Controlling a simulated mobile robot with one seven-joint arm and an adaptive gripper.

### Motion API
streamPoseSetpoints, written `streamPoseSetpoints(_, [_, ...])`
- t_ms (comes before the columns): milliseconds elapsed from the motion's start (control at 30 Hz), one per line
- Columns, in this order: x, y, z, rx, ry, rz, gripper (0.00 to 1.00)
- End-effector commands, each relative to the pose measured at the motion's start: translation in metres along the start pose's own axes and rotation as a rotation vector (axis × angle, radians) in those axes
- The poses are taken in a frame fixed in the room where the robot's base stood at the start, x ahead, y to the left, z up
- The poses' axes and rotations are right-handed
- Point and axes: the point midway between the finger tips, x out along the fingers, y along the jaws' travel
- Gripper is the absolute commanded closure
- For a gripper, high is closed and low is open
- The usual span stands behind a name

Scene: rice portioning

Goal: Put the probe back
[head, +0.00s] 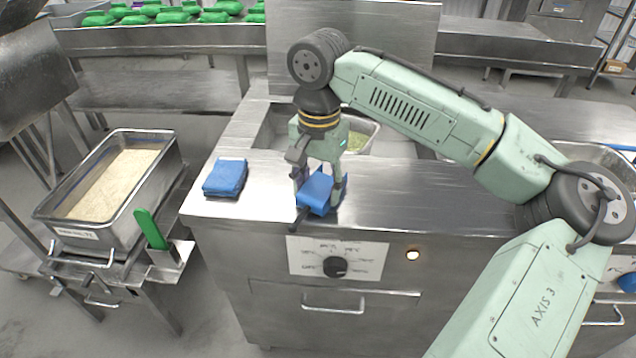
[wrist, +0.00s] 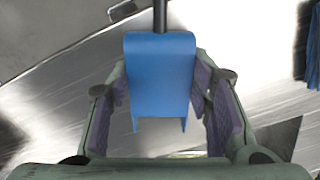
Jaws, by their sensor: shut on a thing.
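The probe (head: 316,190) has a blue block-shaped handle and a thin dark rod. My gripper (head: 318,184) is shut on the blue handle, one finger on each side, over the front part of the steel counter. The rod points toward the counter's front edge. I cannot tell whether the probe touches the counter. In the wrist view the handle (wrist: 160,75) sits between the purple-grey pads of my gripper (wrist: 163,88), and the rod (wrist: 160,15) runs out of the top of the picture. No holder for the probe can be made out for certain.
A folded blue cloth (head: 225,178) lies on the counter to the left. A dial (head: 336,266) is on the counter's front. A rice bin (head: 178,160) and a green-handled tool (head: 149,229) stand at left.

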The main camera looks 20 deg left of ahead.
Motion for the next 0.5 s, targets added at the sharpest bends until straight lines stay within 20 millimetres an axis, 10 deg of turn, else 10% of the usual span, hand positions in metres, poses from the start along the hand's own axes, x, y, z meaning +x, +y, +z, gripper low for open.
streamPoseSetpoints(167, [0.0026,-0.0001,0.0002,0.000,-0.001,-0.001,0.82])
streamPoseSetpoints(200, [0.0027,-0.0001,0.0002,0.000,-0.001,0.000,0.53])
streamPoseSetpoints(500, [0.0022,0.0000,0.0001,0.000,-0.001,0.000,0.34])
